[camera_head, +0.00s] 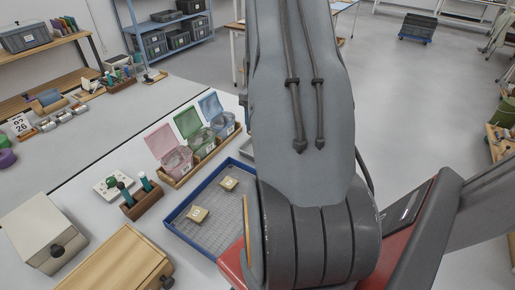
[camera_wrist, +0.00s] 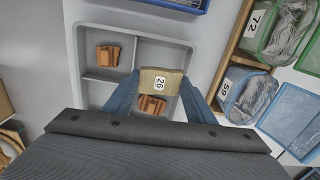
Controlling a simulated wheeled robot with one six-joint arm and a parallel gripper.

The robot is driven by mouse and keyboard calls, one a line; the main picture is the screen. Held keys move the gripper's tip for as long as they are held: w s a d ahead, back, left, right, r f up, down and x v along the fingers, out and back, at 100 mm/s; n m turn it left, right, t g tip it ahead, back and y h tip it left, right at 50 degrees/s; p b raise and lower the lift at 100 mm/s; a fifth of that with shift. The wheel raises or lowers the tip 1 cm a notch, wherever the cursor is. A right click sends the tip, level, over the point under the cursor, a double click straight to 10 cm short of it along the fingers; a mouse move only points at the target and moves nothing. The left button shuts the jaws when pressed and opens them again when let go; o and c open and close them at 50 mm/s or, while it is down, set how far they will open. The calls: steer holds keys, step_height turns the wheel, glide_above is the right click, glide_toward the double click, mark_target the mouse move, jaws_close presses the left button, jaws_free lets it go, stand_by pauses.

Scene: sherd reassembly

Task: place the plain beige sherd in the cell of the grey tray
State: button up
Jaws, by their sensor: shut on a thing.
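My gripper (camera_wrist: 161,88) is shut on a beige sherd (camera_wrist: 172,75), seen in the wrist view with a white label reading 26. The sherd is between the two blue-grey fingers, over the grey tray (camera_wrist: 73,45). The tray has divided cells. One reddish-brown sherd (camera_wrist: 108,56) lies in the upper left cell. Another reddish-brown sherd (camera_wrist: 152,104) shows just below the held sherd, partly covered by it. The upper right cell looks empty in its visible part. The lower part of the tray is hidden by my gripper.
A wooden box (camera_head: 118,262) and a pale box (camera_head: 40,232) stand at left. Numbered bins (camera_wrist: 240,95) flank the tray's right.

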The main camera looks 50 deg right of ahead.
steer(key=shift+f+p, duration=1)
steer(key=shift+f, duration=2.8)
steer(key=shift+f, duration=0.15)
steer(key=o, duration=0.8)
steer(key=shift+c, duration=0.2)
